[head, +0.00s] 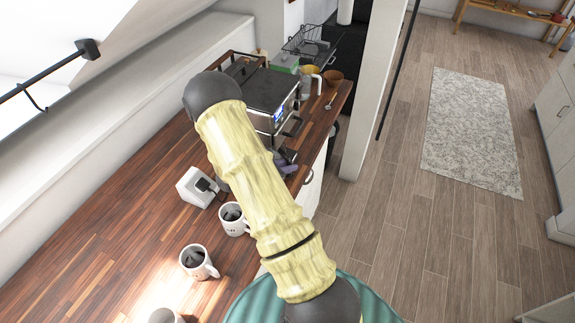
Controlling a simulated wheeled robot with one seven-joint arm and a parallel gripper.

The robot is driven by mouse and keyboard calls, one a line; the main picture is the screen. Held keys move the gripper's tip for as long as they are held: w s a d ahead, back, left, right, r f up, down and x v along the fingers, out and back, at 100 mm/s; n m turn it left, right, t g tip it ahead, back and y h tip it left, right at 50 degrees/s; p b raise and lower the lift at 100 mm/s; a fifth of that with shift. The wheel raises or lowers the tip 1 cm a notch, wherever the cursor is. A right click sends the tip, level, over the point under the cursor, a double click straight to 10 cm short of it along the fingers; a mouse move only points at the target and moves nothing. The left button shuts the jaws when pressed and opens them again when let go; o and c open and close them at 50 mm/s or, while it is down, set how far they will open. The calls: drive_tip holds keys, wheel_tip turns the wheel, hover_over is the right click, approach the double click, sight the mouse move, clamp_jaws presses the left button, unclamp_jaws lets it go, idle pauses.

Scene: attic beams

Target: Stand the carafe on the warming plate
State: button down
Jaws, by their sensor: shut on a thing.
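My arm (255,180) crosses the middle of the head view, and my gripper is hidden behind it. I cannot make out a carafe or a warming plate with certainty. A small dark purplish shape (287,163) shows just right of my arm at the counter's front edge, too covered to identify. A white block (195,187) with a black part on its face stands on the wooden counter (130,215), left of my arm. A small grey piece shows between that block and my arm, mostly covered.
White mugs (199,262) stand on the near counter, one (233,220) close beside my arm. A dark oven-like appliance (265,92) stands behind my arm. The left counter is mostly clear.

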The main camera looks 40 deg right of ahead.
drive_tip(key=shift+f, duration=0.15)
drive_tip(key=c, duration=1.4)
unclamp_jaws()
drive_tip(key=shift+o, duration=0.2)
drive_tip(key=shift+r, duration=0.25)
drive_tip(key=b+v, duration=0.3)
drive_tip(key=v, duration=0.9)
drive_tip(key=shift+s, duration=0.15)
